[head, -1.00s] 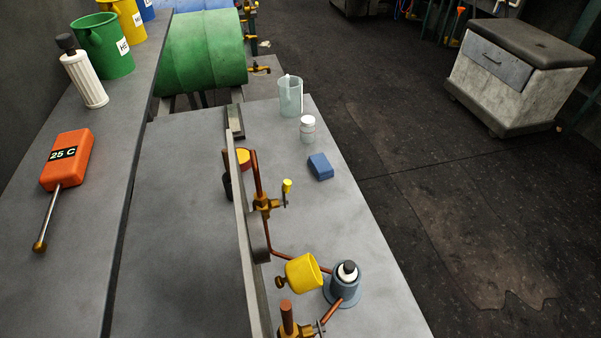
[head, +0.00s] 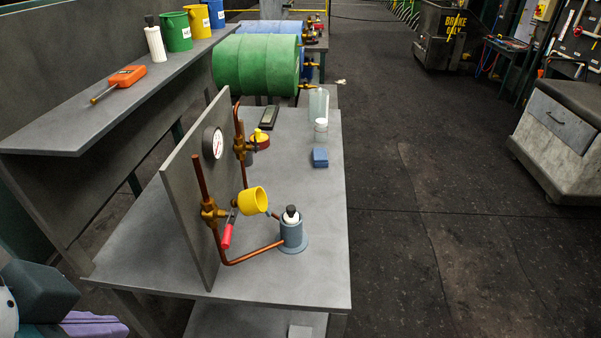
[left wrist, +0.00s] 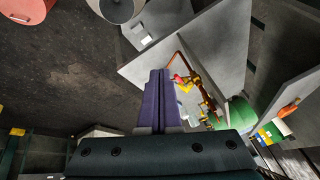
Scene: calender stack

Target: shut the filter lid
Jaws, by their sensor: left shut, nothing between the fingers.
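The filter housing (head: 292,235) is a blue-grey pot on a round flange near the right edge of the bench. A white cartridge with a black top (head: 291,215) stands up out of it. The yellow cup-shaped lid (head: 252,201) is swung open, tilted on its side to the left of the housing. My left gripper (head: 95,324) shows at the bottom left, well short of the bench and away from the lid. In the left wrist view its purple fingers (left wrist: 161,100) are closed together and empty, with the small yellow lid (left wrist: 186,87) beyond them. My right gripper is out of view.
An upright panel (head: 188,190) with a gauge, copper pipes and a red-handled valve (head: 227,236) stands left of the filter. A blue block (head: 320,158) and jars lie farther back. A shelf (head: 75,120) runs along the left.

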